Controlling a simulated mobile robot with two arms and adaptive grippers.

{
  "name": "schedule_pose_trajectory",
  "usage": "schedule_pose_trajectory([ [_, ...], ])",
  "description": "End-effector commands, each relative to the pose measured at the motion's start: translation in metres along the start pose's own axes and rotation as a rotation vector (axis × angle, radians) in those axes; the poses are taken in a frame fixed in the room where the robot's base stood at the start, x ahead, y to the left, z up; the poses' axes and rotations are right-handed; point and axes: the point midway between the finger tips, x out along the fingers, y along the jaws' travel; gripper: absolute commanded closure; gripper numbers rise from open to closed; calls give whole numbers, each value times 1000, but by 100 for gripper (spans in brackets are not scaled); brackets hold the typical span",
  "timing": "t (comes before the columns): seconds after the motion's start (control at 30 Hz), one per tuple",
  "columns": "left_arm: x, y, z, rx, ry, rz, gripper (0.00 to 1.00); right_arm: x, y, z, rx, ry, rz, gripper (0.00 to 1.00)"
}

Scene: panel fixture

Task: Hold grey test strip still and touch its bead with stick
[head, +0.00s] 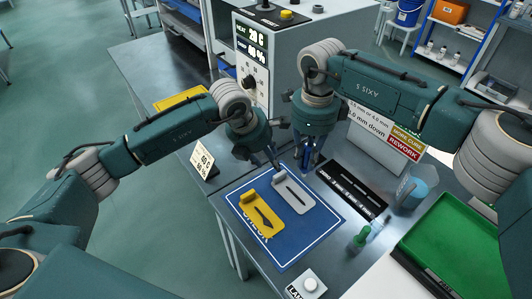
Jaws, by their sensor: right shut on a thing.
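The grey test strip (295,196) lies on the blue mat (310,228), with a raised block at its far left end and a dark slot along it. Its bead is too small to make out. My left gripper (274,164) points down at the strip's far end, close to the block. Whether it touches the strip, and how far its fingers are apart, I cannot tell. My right gripper (306,164) is just above the table beyond the mat's far edge, right of the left gripper. It is shut on the stick, which is mostly hidden between the dark fingers.
A yellow strip (262,219) lies left of the grey one on the mat. A black tray (352,188) lies to the right. A display cabinet (285,57) stands behind.

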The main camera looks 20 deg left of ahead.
Motion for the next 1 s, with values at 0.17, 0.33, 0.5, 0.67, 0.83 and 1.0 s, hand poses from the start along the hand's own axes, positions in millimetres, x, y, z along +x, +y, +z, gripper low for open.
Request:
schedule_pose_trajectory([
  [0.17,36,-1,0,-2,2,-3,57,0,0,0,0,0,0,100],
  [0.33,66,-1,0,-2,1,-2,57,0,0,0,0,0,0,100],
  [0.5,86,0,1,-2,-1,-1,57,0,0,0,0,0,0,100],
  [0.67,94,0,1,0,-2,-1,57,0,0,0,0,0,0,100],
  [0.83,95,0,1,0,-2,0,57,0,0,0,0,0,0,100],
  [1.0,95,0,1,0,-2,0,71,0,0,0,0,0,0,100],
])
